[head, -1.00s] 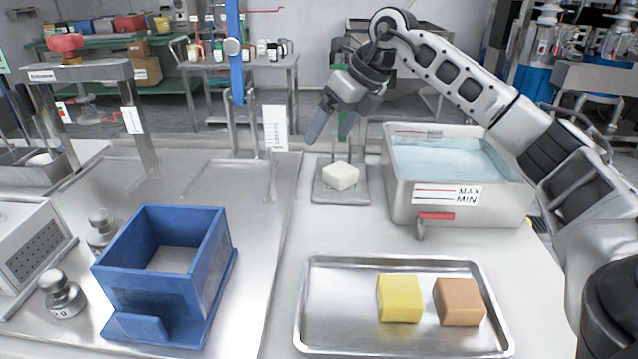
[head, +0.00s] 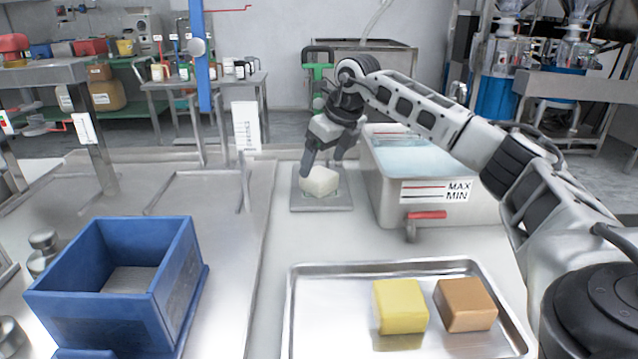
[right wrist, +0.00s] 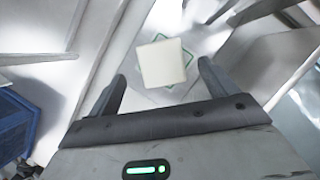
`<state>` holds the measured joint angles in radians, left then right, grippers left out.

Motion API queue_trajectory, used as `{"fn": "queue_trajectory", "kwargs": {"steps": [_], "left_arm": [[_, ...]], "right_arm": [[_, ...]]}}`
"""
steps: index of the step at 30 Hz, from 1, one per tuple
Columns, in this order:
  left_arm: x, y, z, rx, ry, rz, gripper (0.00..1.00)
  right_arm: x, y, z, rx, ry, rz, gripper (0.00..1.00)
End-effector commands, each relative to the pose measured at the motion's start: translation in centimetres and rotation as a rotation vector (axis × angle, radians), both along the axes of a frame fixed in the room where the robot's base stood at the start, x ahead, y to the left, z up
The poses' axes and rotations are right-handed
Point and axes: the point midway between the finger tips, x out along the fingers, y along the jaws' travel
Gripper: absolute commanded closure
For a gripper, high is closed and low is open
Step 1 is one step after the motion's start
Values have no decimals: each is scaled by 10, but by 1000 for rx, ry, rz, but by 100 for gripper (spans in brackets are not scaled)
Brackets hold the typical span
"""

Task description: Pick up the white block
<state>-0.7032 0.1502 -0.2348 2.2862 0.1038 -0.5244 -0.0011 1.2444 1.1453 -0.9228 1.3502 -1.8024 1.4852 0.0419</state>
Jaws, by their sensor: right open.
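The white block (head: 320,181) sits on a small grey square plate (head: 322,205) on the table, left of the water tank. My right gripper (head: 324,168) is just above and behind the block with its fingers pointing down; its fingers are open. In the right wrist view the white block (right wrist: 162,63) lies ahead of and between the two spread fingers (right wrist: 160,88), with clear space on both sides. The block does not look held. My left gripper is not in view.
The water tank (head: 412,190), with a red-handled tap, stands close right of the plate. A metal tray (head: 340,330) with a yellow block (head: 400,306) and a brown block (head: 466,304) is in front. A blue open box (head: 118,290) stands at the left.

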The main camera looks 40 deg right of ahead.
Motion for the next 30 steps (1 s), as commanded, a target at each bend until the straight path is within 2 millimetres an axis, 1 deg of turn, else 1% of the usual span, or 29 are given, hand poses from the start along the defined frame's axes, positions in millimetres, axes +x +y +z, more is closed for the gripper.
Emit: {"fn": "queue_trajectory", "kwargs": {"steps": [6,9,12,19,20,21,23,24,25,30], "left_arm": [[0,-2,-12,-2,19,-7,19],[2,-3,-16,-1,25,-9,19],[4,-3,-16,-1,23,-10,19],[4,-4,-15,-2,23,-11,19],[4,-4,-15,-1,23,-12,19],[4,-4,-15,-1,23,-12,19],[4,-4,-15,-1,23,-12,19],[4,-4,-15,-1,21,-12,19],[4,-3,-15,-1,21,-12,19],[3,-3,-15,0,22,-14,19]], "right_arm": [[9,-1,-30,0,3,0,15],[14,0,-42,0,2,1,15],[16,0,-47,0,0,1,15],[17,0,-48,0,-1,1,15],[17,0,-48,0,-1,1,24],[17,0,-48,0,0,1,35],[17,0,-48,0,0,1,52],[17,0,-48,0,0,1,63],[17,0,-48,0,0,1,68],[17,0,-47,0,-2,1,68]]}}
